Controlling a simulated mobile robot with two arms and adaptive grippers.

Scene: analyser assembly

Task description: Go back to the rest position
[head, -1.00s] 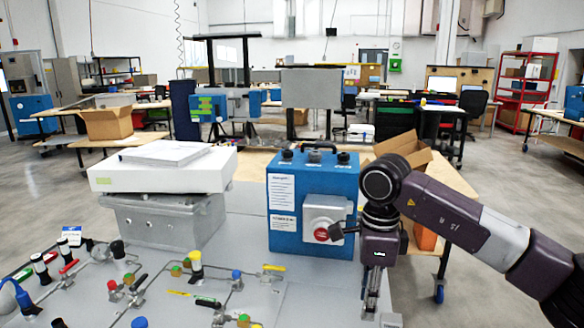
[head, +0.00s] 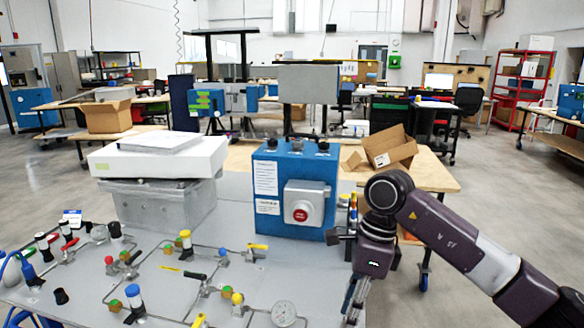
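My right gripper (head: 355,297) hangs from the purple-grey arm on the right side of the head view, pointing down over the right edge of the grey panel (head: 235,262). Its fingers are narrow and seen at an angle, so whether they are open or shut is unclear. I see nothing held in it. It is in front of and to the right of the blue box (head: 262,222), apart from it in the picture. The blue box has a grey module with a red button (head: 300,214). My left gripper is not in view.
The panel carries pipes, valves with coloured handles and a gauge (head: 284,313). A grey metal box with a white case (head: 160,160) on top stands at the left. An open cardboard box (head: 392,150) sits on the wooden table (head: 433,172) behind. Floor is clear at right.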

